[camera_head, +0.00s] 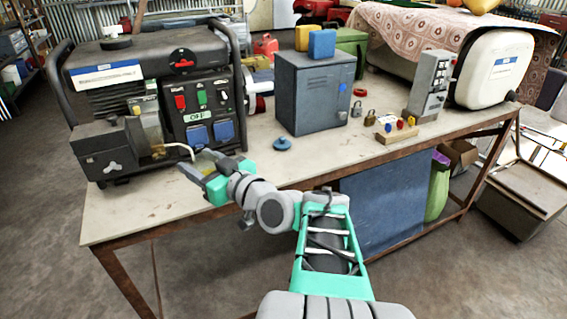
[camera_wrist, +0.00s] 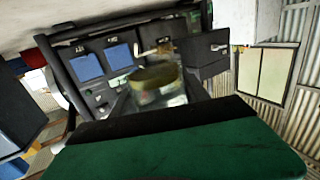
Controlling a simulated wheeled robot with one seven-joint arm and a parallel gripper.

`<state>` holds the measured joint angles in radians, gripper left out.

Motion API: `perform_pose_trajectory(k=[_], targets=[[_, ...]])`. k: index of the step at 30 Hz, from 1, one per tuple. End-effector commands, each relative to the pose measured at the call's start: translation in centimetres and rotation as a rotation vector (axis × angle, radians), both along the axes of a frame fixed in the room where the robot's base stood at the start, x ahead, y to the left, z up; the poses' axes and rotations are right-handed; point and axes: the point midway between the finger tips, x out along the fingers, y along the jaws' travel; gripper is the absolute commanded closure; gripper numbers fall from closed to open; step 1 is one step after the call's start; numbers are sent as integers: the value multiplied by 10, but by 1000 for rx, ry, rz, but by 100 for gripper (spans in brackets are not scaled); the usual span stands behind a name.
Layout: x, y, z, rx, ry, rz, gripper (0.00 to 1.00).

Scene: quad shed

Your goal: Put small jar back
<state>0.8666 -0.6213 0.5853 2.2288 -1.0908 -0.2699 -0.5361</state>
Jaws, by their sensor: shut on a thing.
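My gripper (camera_head: 200,172) is near the front left of the workbench, in front of the generator. It is shut on the small jar (camera_head: 206,162), which is partly hidden by the fingers. In the wrist view the small jar (camera_wrist: 156,88) is clear glass with a yellowish-olive top, seen beyond the dark and green gripper part. The generator (camera_head: 195,90) stands behind it, with a switch panel and two blue socket covers. A grey door-like part with a knob (camera_head: 105,155) sticks out at its lower left, and it also shows in the wrist view (camera_wrist: 203,50).
The workbench (camera_head: 245,185) has bare room right of my gripper. A round blue lid-like piece (camera_head: 283,144) lies there. A grey-blue metal cabinet (camera_head: 312,95) stands behind it. Farther right are padlocks (camera_head: 363,110), a small wooden block (camera_head: 398,131) and a grey switch box (camera_head: 430,85).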

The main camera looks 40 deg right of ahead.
Motion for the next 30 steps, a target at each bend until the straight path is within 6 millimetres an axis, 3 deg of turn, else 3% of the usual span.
perform_pose_trajectory(k=[1, 6, 9, 13, 17, 23, 30], targets=[[-5, -29, 4, 0, -4, -45, 98], [-32, -111, 22, -3, 1, -169, 98], [-48, -140, 29, -7, 4, -216, 98], [-54, -158, 31, -5, 6, -239, 98], [-39, -179, 18, -3, 9, -238, 98], [-4, -226, -9, -3, 8, -240, 98], [21, -259, -55, -5, 7, -241, 98]])
